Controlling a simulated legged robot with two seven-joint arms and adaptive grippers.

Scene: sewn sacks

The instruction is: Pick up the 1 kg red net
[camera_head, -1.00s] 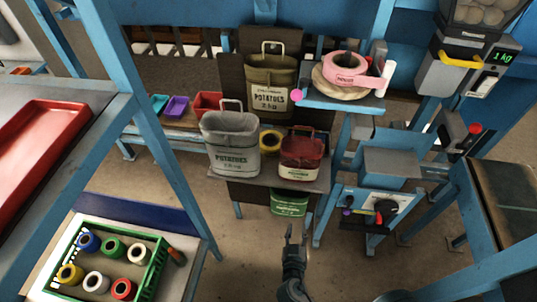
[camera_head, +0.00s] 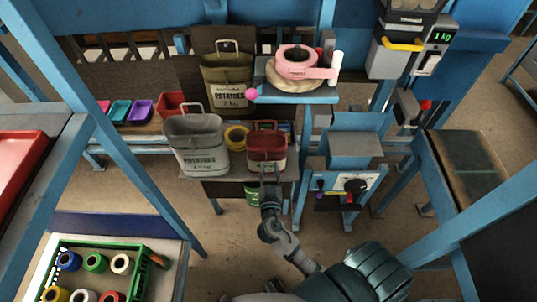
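The red net (camera_head: 266,142) is a small dark-red bag with a pale label band and a raised handle. It stands upright on the grey shelf (camera_head: 235,169), at the right end. My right gripper (camera_head: 268,178) reaches up from below, in front of the red net's lower edge. Its fingertips overlap the bag's lower front in the picture. I cannot tell whether they touch it or how far apart they are. My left gripper is not in view.
A blue ledge (camera_head: 295,95) with a pink roll (camera_head: 297,62) is above right.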

